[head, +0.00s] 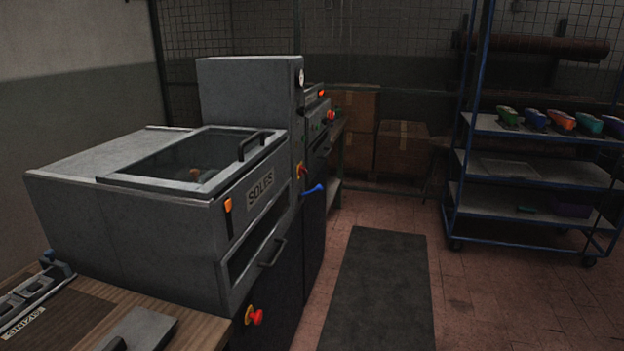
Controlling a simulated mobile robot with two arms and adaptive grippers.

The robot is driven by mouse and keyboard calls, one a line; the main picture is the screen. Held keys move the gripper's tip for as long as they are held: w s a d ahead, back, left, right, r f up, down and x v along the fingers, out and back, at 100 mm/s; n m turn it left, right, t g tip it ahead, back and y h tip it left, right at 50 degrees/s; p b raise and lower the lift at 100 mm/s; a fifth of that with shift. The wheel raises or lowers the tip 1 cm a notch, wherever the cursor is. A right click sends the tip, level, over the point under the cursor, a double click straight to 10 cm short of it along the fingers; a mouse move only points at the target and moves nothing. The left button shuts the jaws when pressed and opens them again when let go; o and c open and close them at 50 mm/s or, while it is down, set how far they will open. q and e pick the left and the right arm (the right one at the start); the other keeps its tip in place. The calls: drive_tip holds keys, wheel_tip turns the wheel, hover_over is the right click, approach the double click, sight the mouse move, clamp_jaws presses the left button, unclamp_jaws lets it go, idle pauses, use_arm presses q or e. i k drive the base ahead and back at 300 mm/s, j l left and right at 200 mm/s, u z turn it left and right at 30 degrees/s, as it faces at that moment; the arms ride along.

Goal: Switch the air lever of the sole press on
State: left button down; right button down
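The grey machine marked SOLES (75,222) stands at the left, with a dark glass lid (190,155) in its top that looks closed. An orange-topped switch or handle (228,205) is on its front, left of the label. A blue lever (314,190) sticks out to the right at the right edge of the machine's tall rear part, close below a small red-and-yellow switch (301,170). The lever lies nearly level, tilted slightly. A round white gauge (301,78) is higher up. Neither of my grippers is in view.
A wooden bench (75,318) with a grey object (142,329) is at the lower left. A red stop button (255,317) is low on the machine's front. A dark floor mat (378,290) lies clear. A blue shelf trolley (540,180) stands right; cardboard boxes (400,151) are behind.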

sight(318, 187)
drive_tip(key=i+u, duration=0.1)
drive_tip(key=u, duration=0.4)
drive_tip(key=i+l+u, duration=0.3)
drive_tip(key=i+l, duration=0.15)
drive_tip(key=i+l+u, duration=0.35)
drive_tip(key=l, duration=0.3)
drive_tip(key=i+l, duration=0.25)
drive_tip(key=l, duration=0.15)
drive_tip(key=i+l, duration=0.3)
drive_tip(key=l, duration=0.15)
drive_tip(key=i+l, duration=0.25)
drive_tip(key=l, duration=0.15)
drive_tip(key=i+l+u, duration=0.1)
drive_tip(key=i+l, duration=0.15)
drive_tip(key=l, duration=0.2)
